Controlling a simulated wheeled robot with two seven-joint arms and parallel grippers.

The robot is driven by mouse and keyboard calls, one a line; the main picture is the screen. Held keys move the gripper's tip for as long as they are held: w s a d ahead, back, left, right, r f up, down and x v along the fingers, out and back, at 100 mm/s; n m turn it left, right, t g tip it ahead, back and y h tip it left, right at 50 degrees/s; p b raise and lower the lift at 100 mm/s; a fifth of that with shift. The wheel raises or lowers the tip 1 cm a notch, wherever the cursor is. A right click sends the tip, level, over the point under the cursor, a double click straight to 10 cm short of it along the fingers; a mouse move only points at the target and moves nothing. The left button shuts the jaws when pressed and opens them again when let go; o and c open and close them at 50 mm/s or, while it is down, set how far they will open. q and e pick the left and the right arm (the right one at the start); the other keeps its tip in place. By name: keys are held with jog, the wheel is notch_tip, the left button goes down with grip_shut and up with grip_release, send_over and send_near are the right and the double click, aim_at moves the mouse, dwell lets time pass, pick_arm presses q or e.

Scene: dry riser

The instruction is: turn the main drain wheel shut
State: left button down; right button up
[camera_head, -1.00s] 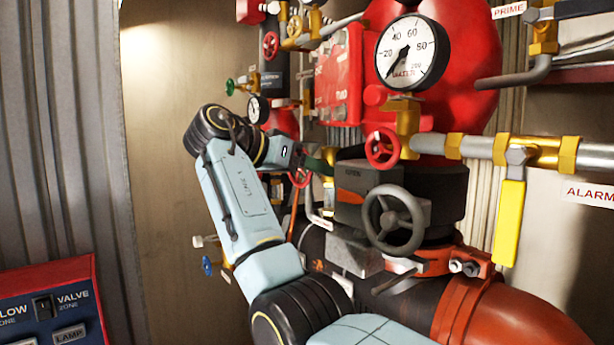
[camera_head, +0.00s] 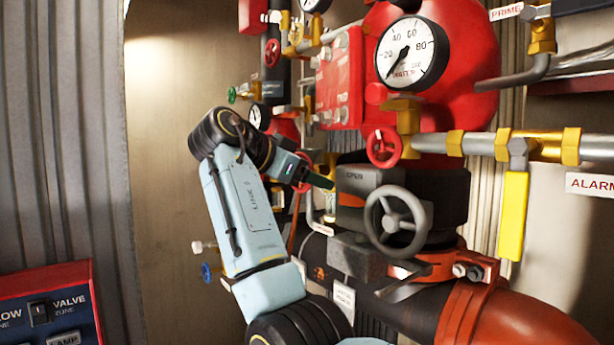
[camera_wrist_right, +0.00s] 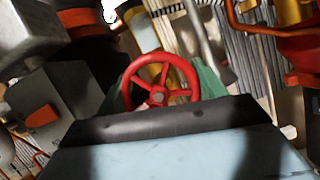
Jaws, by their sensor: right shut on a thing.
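A small red spoked handwheel (camera_wrist_right: 158,97) sits in the middle of the right wrist view, and I take it as the main drain wheel. My right gripper (camera_wrist_right: 161,88) has a green finger on each side of it and is shut on its rim. In the head view my right gripper (camera_head: 322,180) reaches in beside the black valve body, with the red wheel partly hidden behind it. No drain label is readable. My left gripper is not in view.
A grey handwheel (camera_head: 398,222) on a grey gearbox stands close right of my gripper. Another red handwheel (camera_head: 384,148) is above it, under a pressure gauge (camera_head: 411,53). A yellow lever (camera_head: 513,216) hangs at the right. A control panel (camera_head: 45,310) is at lower left.

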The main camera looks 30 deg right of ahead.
jog(key=o, duration=1)
jog(key=b+v, duration=0.1)
jog(key=v, duration=1.2)
jog(key=shift+a, duration=0.25)
